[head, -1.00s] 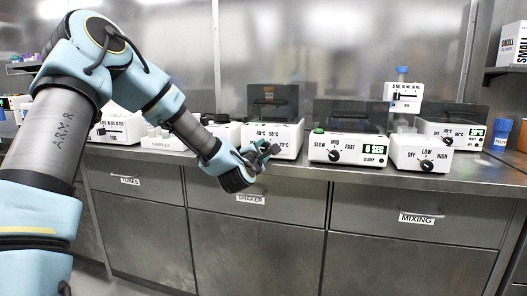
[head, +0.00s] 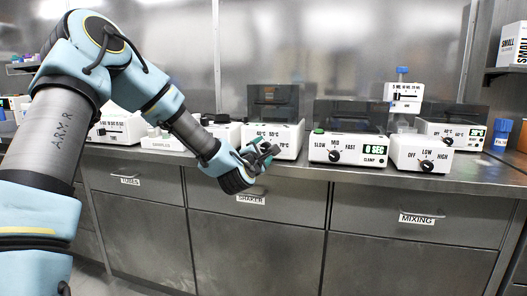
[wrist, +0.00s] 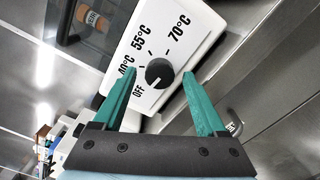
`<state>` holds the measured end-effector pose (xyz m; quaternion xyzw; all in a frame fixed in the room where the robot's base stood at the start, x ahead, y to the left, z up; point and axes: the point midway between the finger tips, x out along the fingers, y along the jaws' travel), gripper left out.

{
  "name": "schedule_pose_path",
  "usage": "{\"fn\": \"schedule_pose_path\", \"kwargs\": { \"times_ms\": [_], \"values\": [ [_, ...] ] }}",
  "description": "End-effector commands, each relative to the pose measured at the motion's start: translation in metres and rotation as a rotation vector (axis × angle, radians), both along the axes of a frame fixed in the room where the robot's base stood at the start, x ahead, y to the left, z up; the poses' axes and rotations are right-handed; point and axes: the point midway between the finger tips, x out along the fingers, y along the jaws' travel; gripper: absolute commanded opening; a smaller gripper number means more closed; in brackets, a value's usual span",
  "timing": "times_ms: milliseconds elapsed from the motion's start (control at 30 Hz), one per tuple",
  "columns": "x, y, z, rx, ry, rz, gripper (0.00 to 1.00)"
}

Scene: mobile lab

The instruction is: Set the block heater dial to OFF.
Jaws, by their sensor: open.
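The block heater (head: 286,151) is a white box with a dark top on the bench, partly hidden behind my gripper (head: 268,153) in the head view. In the wrist view its white front panel (wrist: 196,42) reads OFF, 40°C, 55°C and 70°C around a round black dial (wrist: 159,72). A small light mark shows on the dial's lower left side, toward OFF, but I cannot tell its setting for sure. My gripper (wrist: 160,74) is open, with its teal fingers on either side of the dial. I cannot tell whether they touch it.
A shaker (head: 347,149) with a black knob and green display stands to the right, beside a LOW/HIGH knob box (head: 421,154). Steel drawers (head: 257,204) are below the bench edge.

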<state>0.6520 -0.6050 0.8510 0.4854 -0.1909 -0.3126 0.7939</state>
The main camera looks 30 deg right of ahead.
Motion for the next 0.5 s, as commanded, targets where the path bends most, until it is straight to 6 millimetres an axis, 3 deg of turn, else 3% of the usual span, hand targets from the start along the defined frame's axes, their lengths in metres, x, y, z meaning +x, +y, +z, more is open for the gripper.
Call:
{"fn": "schedule_pose_path", "kwargs": {
  "times_ms": [500],
  "values": [
    [-0.065,0.061,0.000,0.002,0.000,0.000,0.74]
  ]
}}
